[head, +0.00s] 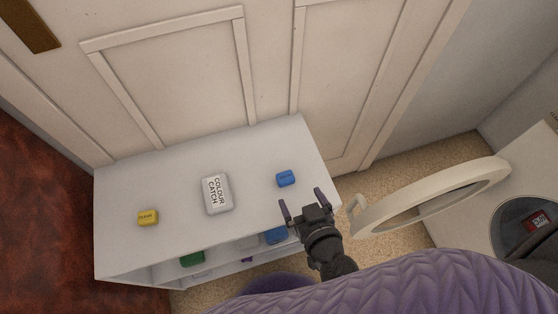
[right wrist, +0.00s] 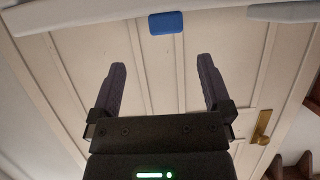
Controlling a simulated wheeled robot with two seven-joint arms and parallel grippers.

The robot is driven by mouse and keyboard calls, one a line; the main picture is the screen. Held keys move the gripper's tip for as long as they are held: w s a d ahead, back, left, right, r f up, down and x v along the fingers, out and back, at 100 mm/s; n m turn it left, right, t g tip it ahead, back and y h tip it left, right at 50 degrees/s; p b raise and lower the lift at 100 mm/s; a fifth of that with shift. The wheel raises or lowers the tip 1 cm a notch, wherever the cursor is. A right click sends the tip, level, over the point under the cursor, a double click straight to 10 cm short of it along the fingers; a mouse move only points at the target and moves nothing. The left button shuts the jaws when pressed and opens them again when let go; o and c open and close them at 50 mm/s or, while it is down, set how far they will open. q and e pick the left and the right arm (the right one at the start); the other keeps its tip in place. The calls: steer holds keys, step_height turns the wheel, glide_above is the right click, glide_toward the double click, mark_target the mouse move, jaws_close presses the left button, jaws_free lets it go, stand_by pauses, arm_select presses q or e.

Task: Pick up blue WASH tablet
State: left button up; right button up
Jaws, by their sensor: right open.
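The blue tablet (head: 286,178) lies on the right part of the white dresser top (head: 250,150) in the head view. Its print is too small to read. It also shows as a blue block (right wrist: 166,22) at the top of the right wrist view, beyond the fingertips. My right gripper (head: 303,199) is open and empty at the dresser's front right edge, just short of the tablet and apart from it. Its two fingers (right wrist: 160,75) show spread in the right wrist view, with nothing between them. My left gripper is not in view.
Green (head: 193,258) and blue (head: 276,236) items sit on the shelf below. An open round washer door (head: 430,197) is at the right. A panelled door (head: 175,75) stands behind.

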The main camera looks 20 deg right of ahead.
mark_target(287, 181)
steer(key=x, duration=0.2)
steer(key=b+x, duration=0.1)
steer(key=x, duration=0.4)
steer(key=shift+w+a+f+b, duration=0.15)
steer(key=shift+a+b, duration=0.2)
steer(key=shift+a, duration=0.05)
steer(key=shift+w, duration=0.2)
steer(key=c, duration=1.2)
steer(key=shift+c, duration=0.7)
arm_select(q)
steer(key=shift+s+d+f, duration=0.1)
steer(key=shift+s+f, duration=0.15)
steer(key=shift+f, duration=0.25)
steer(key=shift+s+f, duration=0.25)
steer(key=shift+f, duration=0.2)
